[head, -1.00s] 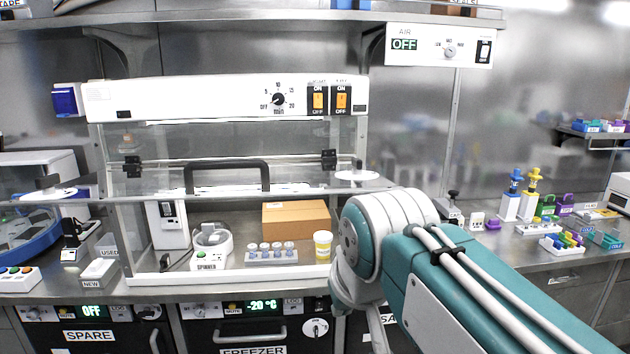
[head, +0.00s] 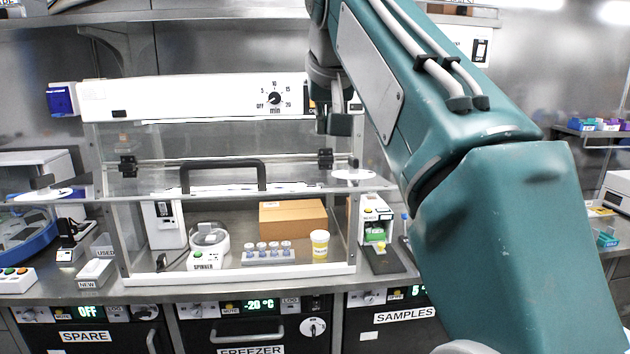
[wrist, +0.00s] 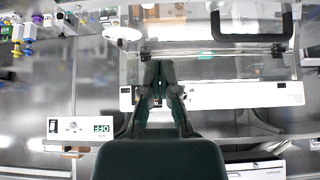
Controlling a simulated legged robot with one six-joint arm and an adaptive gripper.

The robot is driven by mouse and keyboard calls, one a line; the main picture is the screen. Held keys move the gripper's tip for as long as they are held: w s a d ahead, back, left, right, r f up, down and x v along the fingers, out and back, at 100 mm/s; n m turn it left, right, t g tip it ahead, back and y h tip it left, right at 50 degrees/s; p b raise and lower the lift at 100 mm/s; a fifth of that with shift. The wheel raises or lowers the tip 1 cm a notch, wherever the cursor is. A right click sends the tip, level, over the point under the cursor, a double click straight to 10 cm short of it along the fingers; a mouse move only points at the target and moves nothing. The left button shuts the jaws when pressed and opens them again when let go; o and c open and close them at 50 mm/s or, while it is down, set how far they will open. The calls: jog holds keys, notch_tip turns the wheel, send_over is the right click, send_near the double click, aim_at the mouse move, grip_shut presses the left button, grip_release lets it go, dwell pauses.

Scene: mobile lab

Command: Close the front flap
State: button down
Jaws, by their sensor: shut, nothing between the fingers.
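The front flap (head: 215,177) is a clear panel on the white-framed cabinet (head: 190,97). It stands raised and juts outward from the black hinges (head: 325,158), with a black handle (head: 222,164) along it. The cabinet front below it is open. My gripper (head: 338,124) is shut and empty, in front of the cabinet's upper right, above the right hinge and apart from the handle. In the wrist view, which looks upside down, the closed fingers (wrist: 158,68) overlap the clear panel beside the hinge, and the handle (wrist: 250,38) lies to their right. Contact with the panel cannot be told.
Inside the cabinet are a spinner (head: 208,240), a tube rack (head: 268,252), a yellow-labelled jar (head: 320,244) and a cardboard box (head: 292,218). A small device (head: 374,220) stands right of the cabinet. A shelf (head: 200,17) runs above. My arm hides much of the right bench.

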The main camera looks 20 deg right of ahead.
send_over(318, 190)
jog(key=s, duration=0.1)
notch_tip(318, 190, down, 8)
jog(key=shift+s+r, duration=0.1)
jog(key=shift+r, duration=0.15)
jog(key=shift+s+a+f, duration=0.1)
jog(key=shift+s+f, duration=0.05)
jog(key=shift+f, duration=0.85)
jog(key=shift+s+a+f, duration=0.1)
jog(key=shift+s+f, duration=0.05)
jog(key=shift+f, duration=0.8)
